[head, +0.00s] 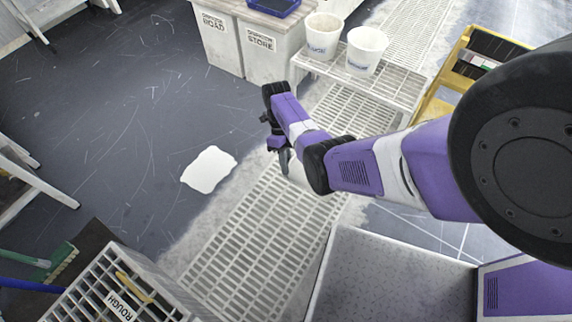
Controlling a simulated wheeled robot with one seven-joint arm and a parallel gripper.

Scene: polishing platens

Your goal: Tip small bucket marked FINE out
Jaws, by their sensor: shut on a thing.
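My gripper (280,152) hangs above the edge of the floor grating, its fingers pointing down. It is shut on a pale thing (297,170) that is mostly hidden behind my own arm. I cannot read any mark on it or tell its shape. A flat white patch (208,169) lies on the dark floor left of my gripper.
Dark floor (100,120) is mostly open.

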